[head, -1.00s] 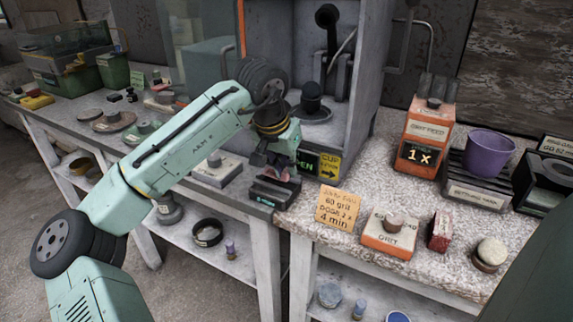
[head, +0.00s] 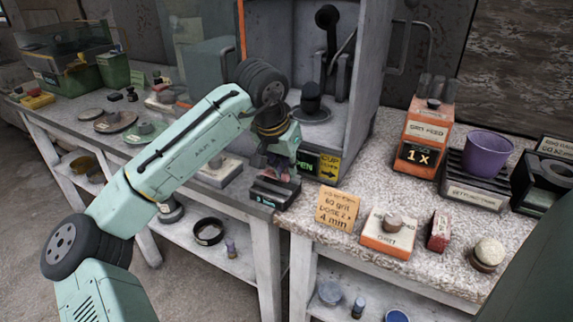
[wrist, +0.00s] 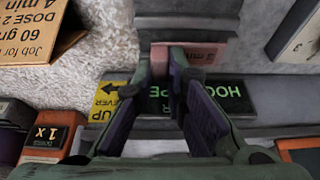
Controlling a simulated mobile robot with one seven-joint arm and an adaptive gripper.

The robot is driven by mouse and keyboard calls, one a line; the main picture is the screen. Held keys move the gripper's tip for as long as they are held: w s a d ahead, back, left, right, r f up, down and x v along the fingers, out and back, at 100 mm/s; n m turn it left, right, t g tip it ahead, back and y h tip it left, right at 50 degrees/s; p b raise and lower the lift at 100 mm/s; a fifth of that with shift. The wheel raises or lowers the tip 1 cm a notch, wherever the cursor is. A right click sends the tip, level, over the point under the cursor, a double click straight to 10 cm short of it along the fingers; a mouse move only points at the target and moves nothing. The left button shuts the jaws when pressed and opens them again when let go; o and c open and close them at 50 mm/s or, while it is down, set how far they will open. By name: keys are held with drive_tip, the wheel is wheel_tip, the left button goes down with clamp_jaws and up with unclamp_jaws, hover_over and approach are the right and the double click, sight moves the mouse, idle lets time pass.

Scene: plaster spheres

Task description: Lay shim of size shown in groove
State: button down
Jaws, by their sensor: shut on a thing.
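My gripper (head: 280,166) is shut on a pink shim, over the grooved dark block (head: 272,195) at the bench's front edge. The block's front has a small green readout that seems to begin with 3. In the wrist view, my gripper (wrist: 172,62) has its fingertips at the pink shim (wrist: 200,52), whose printed mark seems to read 3 mm. The shim lies against or in the grey block (wrist: 190,22). The fingers hide part of the shim, and I cannot tell whether it is seated in the groove.
An orange note card (head: 337,208) stands to the right. Further right are a GRIT box (head: 388,240) and a purple cup (head: 488,153).

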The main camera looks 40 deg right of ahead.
drive_tip(key=shift+f+b, duration=0.65)
drive_tip(key=shift+f, duration=0.6)
idle(0.4)
drive_tip(key=c, duration=1.5)
unclamp_jaws()
drive_tip(key=shift+c, duration=0.2)
drive_tip(key=shift+r, duration=0.1)
drive_tip(key=shift+r+p, duration=2)
drive_tip(key=shift+p, duration=0.1)
